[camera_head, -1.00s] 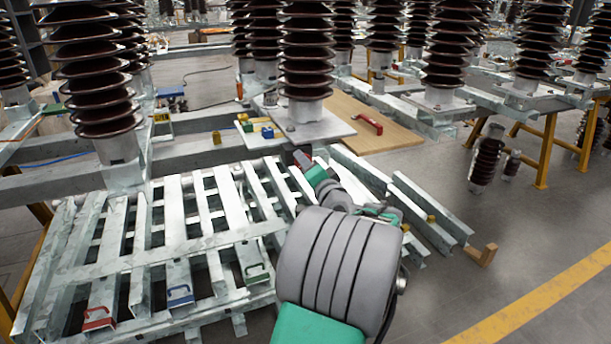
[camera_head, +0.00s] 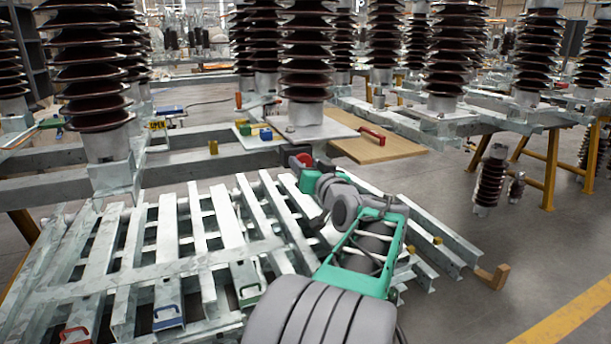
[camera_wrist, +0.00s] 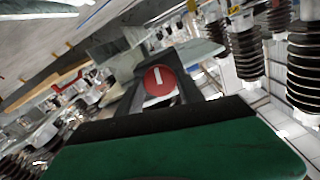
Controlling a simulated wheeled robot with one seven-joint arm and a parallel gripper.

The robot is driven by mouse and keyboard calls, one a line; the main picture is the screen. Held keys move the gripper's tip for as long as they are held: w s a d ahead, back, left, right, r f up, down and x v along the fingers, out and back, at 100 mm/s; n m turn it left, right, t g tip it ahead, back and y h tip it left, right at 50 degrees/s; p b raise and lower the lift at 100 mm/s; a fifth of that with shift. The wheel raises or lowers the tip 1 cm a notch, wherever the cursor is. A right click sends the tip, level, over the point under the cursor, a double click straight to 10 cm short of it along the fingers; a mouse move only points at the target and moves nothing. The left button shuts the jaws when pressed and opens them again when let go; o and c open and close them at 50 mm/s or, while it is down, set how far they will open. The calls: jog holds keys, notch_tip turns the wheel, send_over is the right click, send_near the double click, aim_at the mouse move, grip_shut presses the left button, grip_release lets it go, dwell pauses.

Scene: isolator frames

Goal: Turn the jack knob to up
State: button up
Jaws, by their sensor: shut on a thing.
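The jack knob (camera_wrist: 160,81) is a red disc with a white pointer line, seen nearly face-on in the wrist view. The line looks close to upright in that tilted picture. My gripper (camera_wrist: 162,90) has a dark finger on each side of the disc and is shut on it. In the head view, the red of the knob (camera_head: 304,160) shows at the far end of my arm, beside the edge of the white plate. My green and grey wrist hides much of the knob and the fingers there.
A red handle (camera_head: 372,136) lies on a wooden board (camera_head: 400,148). A slatted metal frame (camera_head: 95,270) with coloured handles lies below left. Open floor (camera_head: 480,325) is at right.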

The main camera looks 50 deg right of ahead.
jog(key=shift+n+b, duration=0.3)
jog(key=shift+n, duration=0.1)
jog(key=o, duration=1.4)
jog(key=p+v, duration=0.2)
jog(key=v, duration=0.6)
jog(key=shift+w, duration=0.15)
